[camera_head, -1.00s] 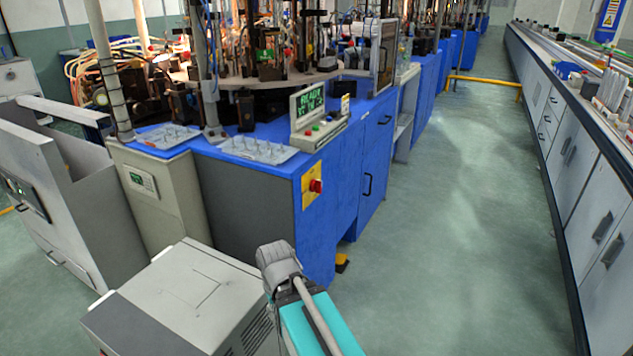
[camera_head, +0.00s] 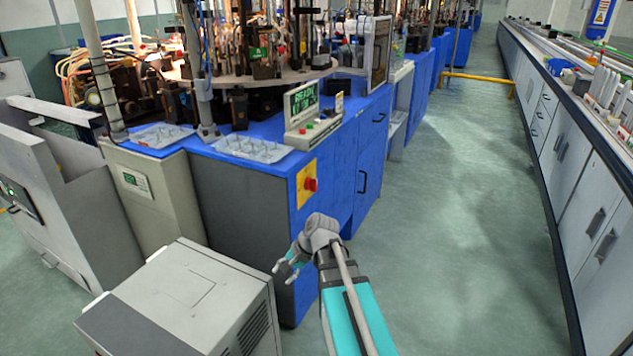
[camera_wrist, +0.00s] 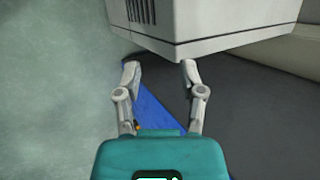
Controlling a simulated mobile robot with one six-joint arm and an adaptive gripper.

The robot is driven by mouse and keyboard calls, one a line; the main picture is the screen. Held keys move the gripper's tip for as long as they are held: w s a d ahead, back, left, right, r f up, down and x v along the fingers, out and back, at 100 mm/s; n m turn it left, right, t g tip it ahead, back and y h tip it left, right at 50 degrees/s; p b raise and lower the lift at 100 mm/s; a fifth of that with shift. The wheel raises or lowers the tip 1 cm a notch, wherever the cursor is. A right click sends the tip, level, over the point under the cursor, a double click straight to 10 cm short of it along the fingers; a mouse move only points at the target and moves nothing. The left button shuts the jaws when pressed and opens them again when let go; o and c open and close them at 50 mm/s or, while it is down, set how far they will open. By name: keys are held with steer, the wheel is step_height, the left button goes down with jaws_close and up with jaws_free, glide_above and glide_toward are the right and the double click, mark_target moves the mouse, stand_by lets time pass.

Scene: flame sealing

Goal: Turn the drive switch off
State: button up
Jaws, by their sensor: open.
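A red knob (camera_head: 310,184) on a yellow plate (camera_head: 300,194) is on the blue machine cabinet, near its front corner; it looks like the drive switch, but no label is readable. A control box with a green display (camera_head: 304,97) and small coloured buttons stands on the cabinet top. My gripper (camera_head: 284,274) is open and empty, below and slightly left of the knob and apart from it. In the wrist view my gripper (camera_wrist: 160,64) has its two fingers spread. The knob does not show in the wrist view.
A light grey box unit (camera_head: 190,300) stands at the front left; it also shows close beyond the fingertips in the wrist view (camera_wrist: 210,25). Metal trays (camera_head: 250,148) with pins lie on the cabinet top. A long white counter (camera_head: 570,150) runs along the right.

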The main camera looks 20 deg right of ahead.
steer(key=w+d+r+m+t+y, duration=0.2)
steer(key=w+d+r+m+t, duration=0.1)
steer(key=d+m, duration=0.25)
steer(key=w+d+r+m+t+y, duration=0.2)
steer(key=w+d+r+m, duration=0.15)
steer(key=d, duration=0.25)
steer(key=m+t+y, duration=0.1)
steer(key=m+t, duration=0.6)
steer(key=m, duration=0.3)
glide_toward(316, 179)
steer(key=v, duration=0.4)
steer(key=shift+w+d+f, duration=0.1)
steer(key=shift+f, duration=0.05)
steer(key=shift+w+n, duration=0.1)
steer(key=shift+n, duration=0.2)
steer(key=x, duration=1.3)
steer(key=shift+w+a+f, duration=0.15)
steer(key=shift+w+a, duration=0.05)
steer(key=shift+a, duration=0.15)
jaws_close()
steer(key=shift+d, duration=0.15)
